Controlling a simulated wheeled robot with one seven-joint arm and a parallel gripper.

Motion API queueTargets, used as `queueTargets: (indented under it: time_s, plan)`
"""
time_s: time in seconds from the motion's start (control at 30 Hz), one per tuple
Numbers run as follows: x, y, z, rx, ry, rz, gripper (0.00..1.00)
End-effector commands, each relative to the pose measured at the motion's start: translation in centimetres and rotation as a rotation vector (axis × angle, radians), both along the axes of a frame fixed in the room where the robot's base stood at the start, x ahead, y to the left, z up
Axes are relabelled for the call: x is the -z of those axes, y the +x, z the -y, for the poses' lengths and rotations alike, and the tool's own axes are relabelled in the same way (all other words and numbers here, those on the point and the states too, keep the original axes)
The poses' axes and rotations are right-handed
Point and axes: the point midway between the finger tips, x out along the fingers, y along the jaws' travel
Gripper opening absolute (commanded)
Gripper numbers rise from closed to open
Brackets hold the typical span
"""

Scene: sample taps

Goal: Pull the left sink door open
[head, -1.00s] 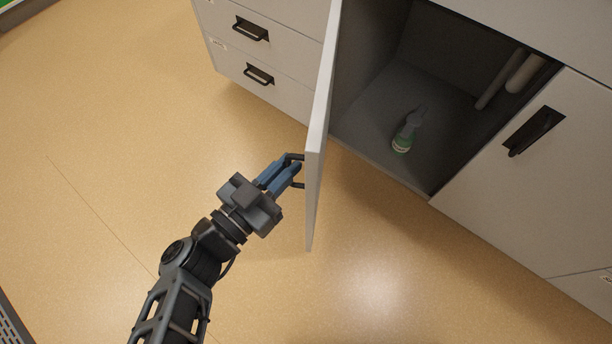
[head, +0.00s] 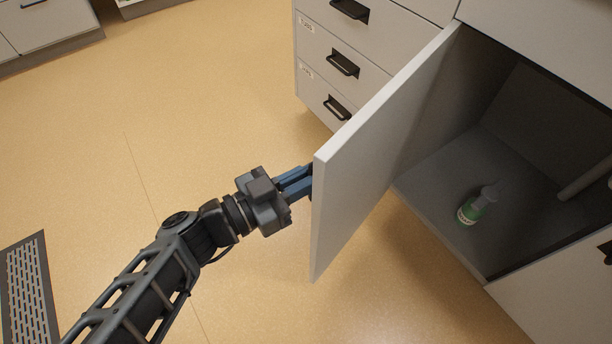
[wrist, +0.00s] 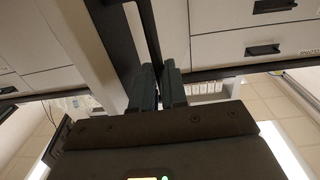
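The left sink door (head: 372,142) is a pale grey panel, swung well open, with its free edge toward me. My gripper (head: 308,184) is at the outer face of this door, near its free edge, and its blue fingertips are partly hidden behind that edge. In the wrist view the two fingers (wrist: 158,88) are close together with a dark bar, the door handle (wrist: 149,35), running down between them. The handle is hidden by the door in the head view.
Inside the open cupboard stands a bottle with a green label (head: 475,207). A drawer stack (head: 335,65) with dark handles is behind the door. The right sink door (head: 560,290) is shut. Open floor (head: 215,100) lies left of the door. A floor grille (head: 30,290) is at lower left.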

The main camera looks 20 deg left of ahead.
Motion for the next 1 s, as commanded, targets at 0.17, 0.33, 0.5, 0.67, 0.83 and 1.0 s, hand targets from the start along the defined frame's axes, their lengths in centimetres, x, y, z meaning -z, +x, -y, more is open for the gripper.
queueTargets:
  time_s: [0.17,0.33,0.5,0.67,0.83,1.0]
  plan:
    - [0.0,0.1,0.3,0.005,-0.002,0.001,0.3]
    - [0.0,0.0,0.1,0.003,-0.001,0.001,0.37]
    - [0.0,-0.2,0.0,0.002,0.001,0.001,0.37]
    - [0.0,-1.4,-1.1,0.0,0.001,0.0,0.37]
    - [0.0,-3.7,-2.9,0.0,0.001,0.0,0.37]
    - [0.0,-5.4,-4.2,0.002,0.001,0.001,0.37]
